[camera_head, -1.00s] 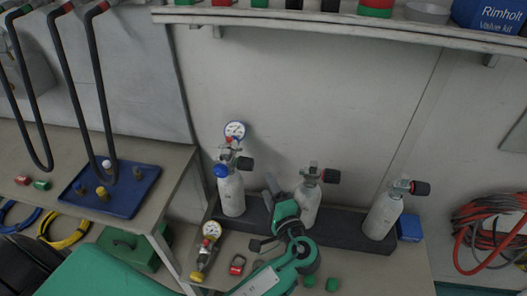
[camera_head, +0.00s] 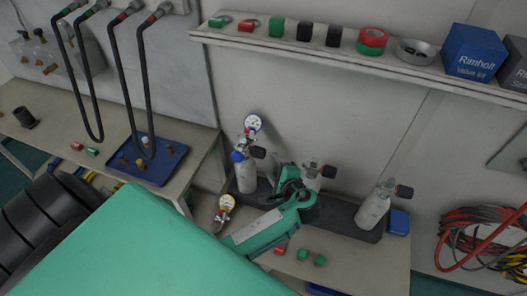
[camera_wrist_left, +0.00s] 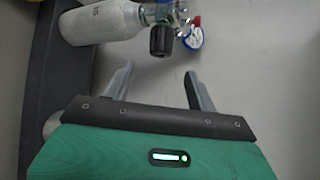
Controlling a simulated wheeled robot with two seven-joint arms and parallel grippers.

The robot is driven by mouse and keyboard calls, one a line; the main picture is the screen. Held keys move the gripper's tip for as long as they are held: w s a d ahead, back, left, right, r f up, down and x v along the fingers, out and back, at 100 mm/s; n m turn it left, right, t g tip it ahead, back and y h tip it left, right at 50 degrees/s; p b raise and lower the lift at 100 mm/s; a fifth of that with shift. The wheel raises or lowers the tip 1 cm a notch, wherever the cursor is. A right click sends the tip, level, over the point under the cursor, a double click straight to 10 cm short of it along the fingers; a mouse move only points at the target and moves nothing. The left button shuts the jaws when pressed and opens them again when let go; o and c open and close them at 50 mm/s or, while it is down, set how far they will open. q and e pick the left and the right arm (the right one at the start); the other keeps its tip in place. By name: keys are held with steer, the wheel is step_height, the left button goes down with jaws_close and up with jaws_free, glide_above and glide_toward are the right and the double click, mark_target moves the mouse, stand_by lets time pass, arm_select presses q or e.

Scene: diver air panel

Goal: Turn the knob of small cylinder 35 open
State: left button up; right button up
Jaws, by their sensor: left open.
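Each has a dark side knob; the left cylinder's knob (camera_head: 259,152) points right. My left gripper (camera_head: 284,170) is between the left and middle cylinders, partly hiding the middle one. In the left wrist view, its open, empty fingers (camera_wrist_left: 157,78) point towards a black knob (camera_wrist_left: 162,41), apart from it. That cylinder (camera_wrist_left: 100,22) carries a small mark, too small to read surely.
A shelf (camera_head: 330,52) with caps, tape and boxes runs above. A blue tray (camera_head: 150,172) lies on the left bench under hanging hoses. Coiled hoses (camera_head: 480,235) hang at right.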

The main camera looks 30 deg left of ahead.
mark_target(264, 156)
arm_select(q)
steer(key=p+x, duration=0.2)
steer(key=x, duration=0.8)
steer(key=shift+p, duration=0.3)
steer(key=shift+d, duration=0.1)
steer(key=shift+c, duration=0.2)
steer(key=c, duration=1)
steer(key=shift+o, duration=0.2)
